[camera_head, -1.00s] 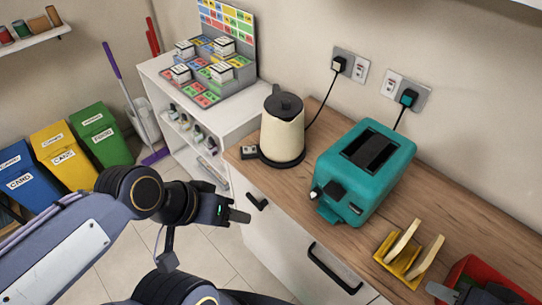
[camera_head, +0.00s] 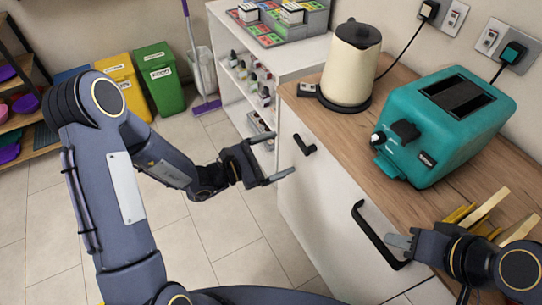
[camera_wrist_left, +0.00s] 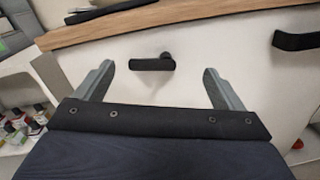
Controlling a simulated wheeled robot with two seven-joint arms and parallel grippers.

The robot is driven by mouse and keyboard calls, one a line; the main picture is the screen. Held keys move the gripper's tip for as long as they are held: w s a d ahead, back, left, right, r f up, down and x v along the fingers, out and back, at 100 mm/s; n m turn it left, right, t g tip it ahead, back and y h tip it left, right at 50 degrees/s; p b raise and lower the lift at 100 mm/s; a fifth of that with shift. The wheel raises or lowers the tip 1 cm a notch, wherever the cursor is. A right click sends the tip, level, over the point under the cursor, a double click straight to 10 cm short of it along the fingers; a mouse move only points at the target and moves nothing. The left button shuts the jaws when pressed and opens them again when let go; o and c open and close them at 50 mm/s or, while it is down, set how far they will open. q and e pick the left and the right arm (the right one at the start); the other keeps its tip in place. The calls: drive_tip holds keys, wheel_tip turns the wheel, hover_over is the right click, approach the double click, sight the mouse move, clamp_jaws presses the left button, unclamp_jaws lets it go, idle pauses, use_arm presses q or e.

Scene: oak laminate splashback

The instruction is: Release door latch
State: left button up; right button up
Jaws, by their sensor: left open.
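The door latch (camera_head: 304,145) is a small black handle on the white cabinet door below the kettle. In the left wrist view the latch (camera_wrist_left: 152,63) lies flat across the door, between my two fingers and ahead of them. My left gripper (camera_head: 283,155) is open and empty, just left of the latch and apart from it. Its spread fingers also show in the left wrist view (camera_wrist_left: 157,82). My right gripper (camera_head: 399,242) is at the lower right, by the long black bar handle (camera_head: 372,235); I cannot tell whether it touches it.
On the wooden counter (camera_head: 335,118) stand a cream kettle (camera_head: 350,70), a teal toaster (camera_head: 435,130) and a yellow toast rack (camera_head: 458,213) partly hidden by my right arm. A white shelf unit (camera_head: 240,85) stands left of the cabinet. The tiled floor (camera_head: 225,240) is clear.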

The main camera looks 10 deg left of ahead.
sight(299, 145)
use_arm(q)
drive_tip(key=shift+n+t+y, duration=0.3)
drive_tip(key=shift+n+t, duration=0.2)
drive_tip(key=shift+n, duration=0.1)
drive_tip(key=w+d, duration=0.1)
drive_tip(key=w+d+f, duration=0.1)
drive_tip(key=w+d, duration=0.3)
drive_tip(key=shift+w+d+f, duration=0.1)
drive_tip(key=shift+d+f, duration=0.1)
drive_tip(key=shift+f, duration=0.2)
